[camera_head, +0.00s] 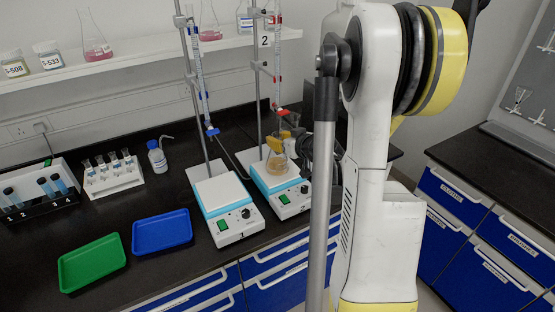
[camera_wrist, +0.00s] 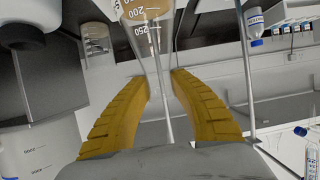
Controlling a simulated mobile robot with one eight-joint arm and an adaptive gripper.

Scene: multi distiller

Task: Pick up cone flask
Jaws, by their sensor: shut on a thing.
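The cone flask (camera_head: 277,163) is clear glass with amber liquid. In the head view it is at the top plate of the right-hand stirrer (camera_head: 283,190), under the burette; I cannot tell whether its base touches the plate. In the wrist view the flask (camera_wrist: 147,14) is at the top centre, with volume marks such as 200 and 250. My gripper (camera_head: 284,142) comes in from the right in the head view. In the wrist view its yellow fingers (camera_wrist: 162,77) are closed around the narrow part of the flask. My arm hides part of the area to the right.
A left-hand stirrer (camera_head: 222,203) stands beside the right one, and each has a stand with a burette close by. A blue tray (camera_head: 162,231), a green tray (camera_head: 92,262), a tube rack (camera_head: 112,178) and a wash bottle (camera_head: 157,157) are to the left. A shelf (camera_head: 140,58) holds more flasks.

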